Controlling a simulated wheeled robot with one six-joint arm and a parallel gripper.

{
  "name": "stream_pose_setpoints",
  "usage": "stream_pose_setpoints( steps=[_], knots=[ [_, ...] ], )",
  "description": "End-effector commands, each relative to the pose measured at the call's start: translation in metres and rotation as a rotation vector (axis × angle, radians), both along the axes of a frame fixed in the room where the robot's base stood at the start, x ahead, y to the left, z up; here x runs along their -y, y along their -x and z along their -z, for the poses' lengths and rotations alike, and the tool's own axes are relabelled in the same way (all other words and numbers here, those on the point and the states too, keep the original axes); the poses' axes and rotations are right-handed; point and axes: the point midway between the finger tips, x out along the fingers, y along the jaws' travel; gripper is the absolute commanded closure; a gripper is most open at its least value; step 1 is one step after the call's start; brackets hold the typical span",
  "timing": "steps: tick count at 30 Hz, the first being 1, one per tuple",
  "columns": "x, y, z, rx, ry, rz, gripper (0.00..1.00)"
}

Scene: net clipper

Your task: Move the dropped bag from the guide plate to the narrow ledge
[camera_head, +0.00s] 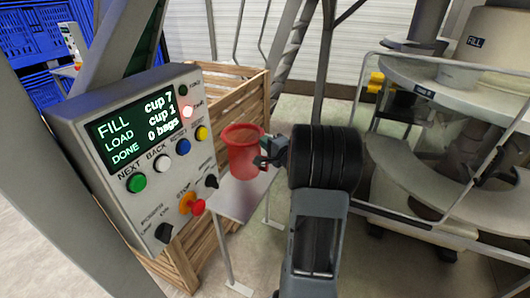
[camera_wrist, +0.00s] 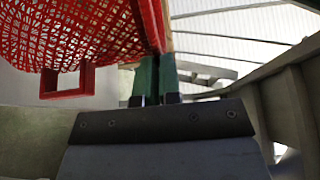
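In the wrist view the red netting (camera_wrist: 70,35) fills the upper left. The gripper looks shut on that edge. A pale grey plate (camera_head: 236,200) shows below the bag; it may be the guide plate. I cannot tell which surface is the narrow ledge.
A control panel (camera_head: 140,150) with a lit screen and buttons stands at left. A wooden slatted crate (camera_head: 225,82) is behind it. A round grey machine (camera_head: 435,85) with curved tiers and a rail stands at right. Open floor (camera_head: 265,250) shows between.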

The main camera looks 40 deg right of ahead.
Motion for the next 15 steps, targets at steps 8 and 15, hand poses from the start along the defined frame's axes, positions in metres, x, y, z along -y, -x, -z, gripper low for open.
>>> stream_pose_setpoints(
  steps=[8,15],
  knots=[
    [0.002,-0.009,0.011,0.001,0.000,0.002,1.00],
    [0.003,-0.013,0.037,-0.001,-0.003,0.004,1.00]
  ],
)
